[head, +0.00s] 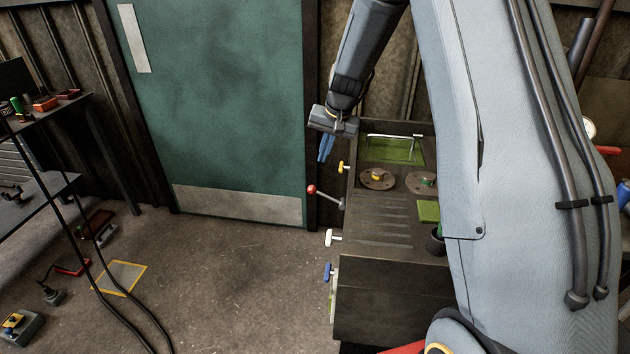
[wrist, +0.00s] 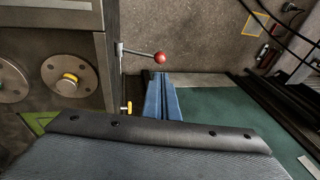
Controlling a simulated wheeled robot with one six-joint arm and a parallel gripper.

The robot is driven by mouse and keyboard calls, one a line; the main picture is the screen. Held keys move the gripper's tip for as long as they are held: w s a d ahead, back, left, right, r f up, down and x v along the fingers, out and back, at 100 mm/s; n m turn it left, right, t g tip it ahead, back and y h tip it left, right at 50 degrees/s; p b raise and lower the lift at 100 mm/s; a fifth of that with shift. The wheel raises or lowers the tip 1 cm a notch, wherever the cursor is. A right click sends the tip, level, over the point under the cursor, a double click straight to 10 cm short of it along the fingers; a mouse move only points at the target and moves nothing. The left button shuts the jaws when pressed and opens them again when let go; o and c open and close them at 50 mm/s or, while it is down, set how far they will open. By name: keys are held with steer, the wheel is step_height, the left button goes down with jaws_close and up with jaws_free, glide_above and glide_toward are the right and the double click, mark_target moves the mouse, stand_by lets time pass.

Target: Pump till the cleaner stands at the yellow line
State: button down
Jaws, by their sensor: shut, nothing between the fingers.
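A lever with a red ball knob (head: 311,189) sticks out from the left side of the dark machine cabinet (head: 385,290). In the wrist view the red knob (wrist: 160,57) lies just beyond my fingertips. My gripper (head: 323,158) has blue fingers, pressed together and empty. It hangs above the knob, apart from it in the head view. The fingers also show in the wrist view (wrist: 161,80). A pale strip with some green (head: 333,304) is on the cabinet's left side, low down and seen nearly edge-on. I cannot make out a cleaner level or a yellow line on it.
A yellow tap handle (head: 344,168), a white one (head: 333,238) and a blue one (head: 327,271) stick out near the lever. A green door (head: 220,100) stands behind. The floor (head: 230,270) left of the cabinet is clear. A yellow-edged square (head: 122,277) marks the floor farther left.

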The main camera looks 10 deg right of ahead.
mark_target(310, 187)
steer(key=p+x, duration=0.2)
steer(key=x, duration=1.1)
steer(key=shift+s+p, duration=0.1)
steer(key=shift+p, duration=0.3)
steer(key=shift+a, duration=0.2)
steer(key=shift+w+a+f+g+h, duration=0.35)
steer(key=shift+a+f+h, duration=0.25)
steer(key=shift+f+h, duration=0.2)
step_height(310, 187, down, 8)
steer(key=a+g+h+b, duration=0.1)
steer(key=a+h+b, duration=0.1)
steer(key=b, duration=0.8)
steer(key=shift+w+a+n+g+h, duration=0.2)
steer(key=shift+w+n+g+h, duration=0.15)
steer(key=shift+h, duration=0.55)
steer(key=shift+s+f, duration=0.1)
steer(key=shift+f, duration=0.05)
steer(key=w+a+v, duration=0.1)
steer(key=a+v, duration=0.1)
steer(key=v, duration=1.2)
steer(key=shift+w+a+f+b, duration=0.15)
steer(key=shift+w+a+b, duration=0.1)
steer(key=shift+a+b, duration=0.1)
